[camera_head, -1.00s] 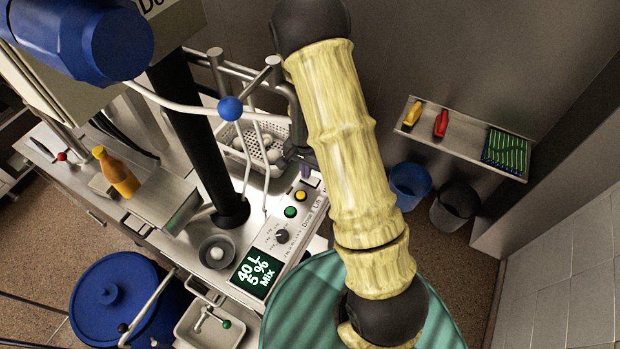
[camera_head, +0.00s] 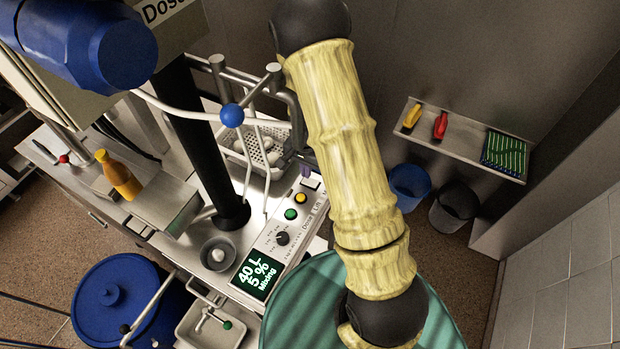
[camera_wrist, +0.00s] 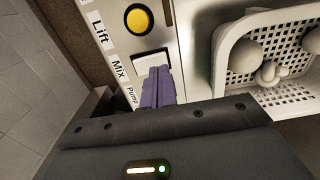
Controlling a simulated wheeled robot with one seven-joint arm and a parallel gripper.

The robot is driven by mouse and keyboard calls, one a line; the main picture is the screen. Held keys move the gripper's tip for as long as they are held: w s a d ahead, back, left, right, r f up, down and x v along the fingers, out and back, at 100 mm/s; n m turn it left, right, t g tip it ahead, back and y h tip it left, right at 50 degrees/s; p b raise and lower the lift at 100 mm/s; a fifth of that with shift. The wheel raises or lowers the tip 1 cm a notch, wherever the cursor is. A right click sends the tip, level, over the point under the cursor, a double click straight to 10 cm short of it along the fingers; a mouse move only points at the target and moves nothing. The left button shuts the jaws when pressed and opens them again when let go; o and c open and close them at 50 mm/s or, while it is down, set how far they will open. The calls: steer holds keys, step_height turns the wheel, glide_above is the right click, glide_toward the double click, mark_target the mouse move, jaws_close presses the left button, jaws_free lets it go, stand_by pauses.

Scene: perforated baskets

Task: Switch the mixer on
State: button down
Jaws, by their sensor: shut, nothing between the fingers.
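The mixer's control panel shows in the head view, with a display (camera_head: 257,274) that reads 40 L, 5% and Mixing. A white square button (camera_wrist: 150,61) is beside the Mix label (camera_wrist: 118,67) in the wrist view, and it also shows in the head view (camera_head: 311,183). My gripper (camera_wrist: 158,86) is shut and empty, with its purple fingertips at the white button's near edge. I cannot tell whether they touch it. In the head view the gripper (camera_head: 305,171) is mostly hidden behind my arm.
A yellow button (camera_head: 301,198), a green button (camera_head: 291,214) and a black knob (camera_head: 282,238) are on the same panel. A perforated basket (camera_wrist: 225,62) with white round items stands close beside the fingers. A metal frame with a blue ball (camera_head: 231,116) rises above the panel.

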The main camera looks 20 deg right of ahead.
mark_target(306, 180)
steer(key=shift+r+p, duration=1.8)
steer(key=shift+r, duration=0.7)
